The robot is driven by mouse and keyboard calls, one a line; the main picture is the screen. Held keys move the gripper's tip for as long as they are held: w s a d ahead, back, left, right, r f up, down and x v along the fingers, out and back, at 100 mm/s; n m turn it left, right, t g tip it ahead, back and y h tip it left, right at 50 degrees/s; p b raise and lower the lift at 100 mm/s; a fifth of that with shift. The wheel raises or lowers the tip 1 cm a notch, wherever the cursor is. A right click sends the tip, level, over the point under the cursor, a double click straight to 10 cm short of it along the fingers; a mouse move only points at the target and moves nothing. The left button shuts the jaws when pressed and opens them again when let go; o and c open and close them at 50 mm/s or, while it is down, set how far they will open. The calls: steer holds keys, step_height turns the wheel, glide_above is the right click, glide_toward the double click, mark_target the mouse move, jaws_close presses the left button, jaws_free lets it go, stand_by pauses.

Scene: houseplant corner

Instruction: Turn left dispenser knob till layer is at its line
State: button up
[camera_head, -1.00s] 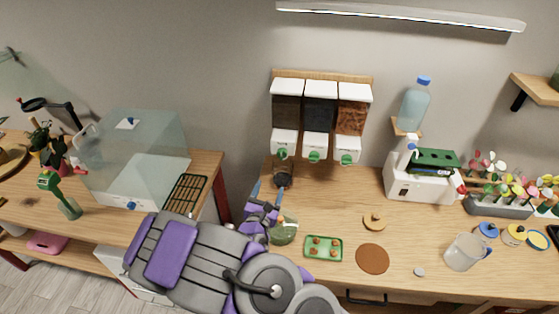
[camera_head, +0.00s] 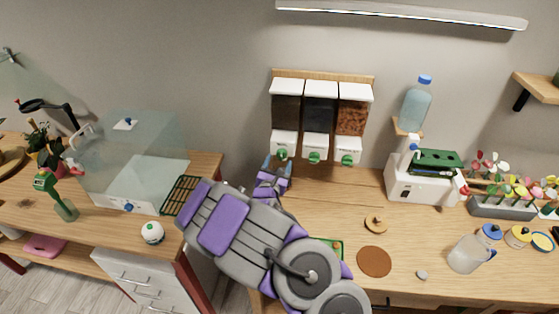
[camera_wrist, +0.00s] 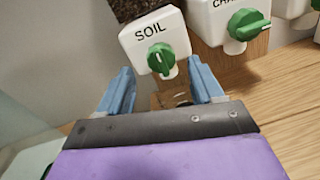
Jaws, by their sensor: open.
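The left dispenser (camera_head: 286,113), filled with dark soil, hangs on the wall beside two others. In the wrist view its white outlet block (camera_wrist: 154,38) reads SOIL. Its green knob (camera_wrist: 161,58) shows there, and in the head view (camera_head: 282,154). My gripper (camera_wrist: 163,84) is open, with its blue fingers apart to the left and right, just below and in front of the knob. The knob is not gripped. In the head view my gripper (camera_head: 277,164) covers the spot under this outlet, so the dark glass and any layer or line are hidden.
The middle dispenser (camera_head: 320,112) and right dispenser (camera_head: 352,115), with their own green knobs, are close on the right. A clear box (camera_head: 135,160) stands to the left. A brown disc (camera_head: 374,262) and a jug (camera_head: 467,254) lie to the right on the wooden bench.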

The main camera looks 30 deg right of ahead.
mark_target(281, 155)
steer(key=shift+x, duration=1.45)
steer(key=c, duration=1.1)
